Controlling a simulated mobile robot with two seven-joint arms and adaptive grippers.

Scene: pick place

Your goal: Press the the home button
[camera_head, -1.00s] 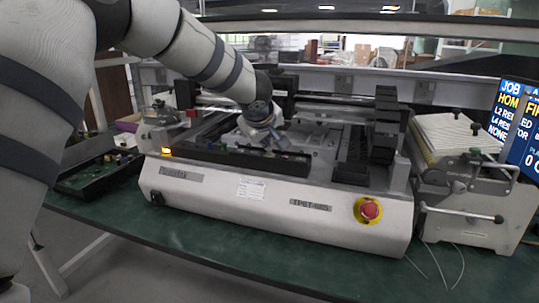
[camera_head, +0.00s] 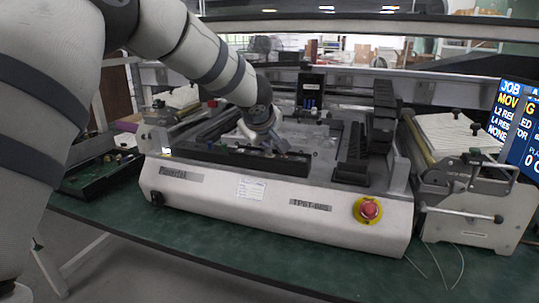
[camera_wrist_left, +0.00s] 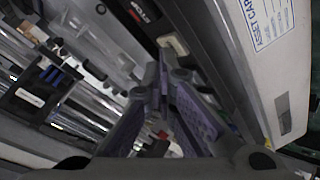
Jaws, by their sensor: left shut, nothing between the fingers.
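My left gripper (camera_head: 272,146) reaches down to the black control strip (camera_head: 238,157) along the front of the white machine (camera_head: 262,205). In the left wrist view its purple-grey fingers (camera_wrist_left: 162,70) are closed together with nothing between them. The tips are close to a pale rectangular button (camera_wrist_left: 174,44) on a black panel, which I take for the home button. I cannot tell whether they touch it. In the head view the gripper hides that spot. My right gripper is in no view.
A red emergency stop (camera_head: 369,210) with a yellow collar is on the machine's front right. A blue screen (camera_head: 515,125) stands at the far right. A black tray of parts (camera_head: 100,172) is at left. The green table (camera_head: 300,265) is clear in front.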

